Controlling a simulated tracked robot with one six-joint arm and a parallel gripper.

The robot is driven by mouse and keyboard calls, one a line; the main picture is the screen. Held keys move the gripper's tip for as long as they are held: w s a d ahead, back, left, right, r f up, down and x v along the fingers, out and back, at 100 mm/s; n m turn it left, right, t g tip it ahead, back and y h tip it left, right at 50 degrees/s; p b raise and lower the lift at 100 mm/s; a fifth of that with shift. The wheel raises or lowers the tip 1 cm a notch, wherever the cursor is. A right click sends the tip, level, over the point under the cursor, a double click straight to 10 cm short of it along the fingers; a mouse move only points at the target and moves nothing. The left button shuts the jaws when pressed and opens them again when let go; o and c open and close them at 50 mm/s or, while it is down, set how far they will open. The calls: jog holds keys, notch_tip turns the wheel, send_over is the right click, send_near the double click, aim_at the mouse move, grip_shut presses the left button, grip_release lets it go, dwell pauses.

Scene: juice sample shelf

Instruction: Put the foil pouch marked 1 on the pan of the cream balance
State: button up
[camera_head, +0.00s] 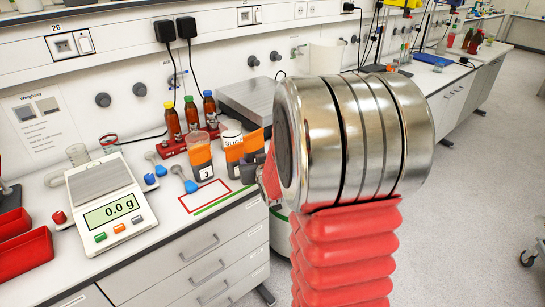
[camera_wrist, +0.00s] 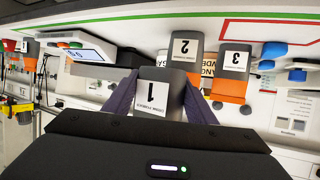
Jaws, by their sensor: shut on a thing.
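The cream balance (camera_head: 107,205) stands on the bench at the left of the head view. Its grey pan (camera_head: 100,180) is empty and its display reads 0.0 g. In the wrist view, my gripper (camera_wrist: 152,95) is shut on the foil pouch marked 1 (camera_wrist: 152,97), with a dark finger on each side and the label facing the camera. In the head view, my gripper is mostly hidden behind my arm, to the right of the balance and apart from it. The held pouch is not clearly visible there.
A pouch marked 3 (camera_head: 200,160) stands behind a red-outlined rectangle (camera_head: 205,197) on the bench. A pouch marked 2 (camera_wrist: 184,48) shows in the wrist view. Orange-brown bottles (camera_head: 191,115) stand in a red rack. Blue-handled scoops lie between balance and pouches. Red bins (camera_head: 22,250) lie left.

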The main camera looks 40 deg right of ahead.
jog(key=w+a, duration=0.1)
jog(key=a, duration=0.3)
jog(key=w+a+f+n+y, duration=0.1)
jog(key=a, duration=0.3)
jog(key=w+a+y, duration=0.1)
jog(key=a, duration=0.3)
jog(key=shift+w+a+f+n+t, duration=0.15)
jog(key=shift+f+n+t, duration=0.15)
jog(key=shift+n+t, duration=0.1)
jog(key=a+y, duration=0.1)
jog(key=a, duration=0.3)
jog(key=a+f+n+y, duration=0.1)
jog(key=a, duration=0.4)
jog(key=w+a+n, duration=0.1)
jog(key=a, duration=0.4)
jog(key=shift+a+f+y, duration=0.1)
jog(key=shift+f+y, duration=0.15)
jog(key=shift+y, duration=0.15)
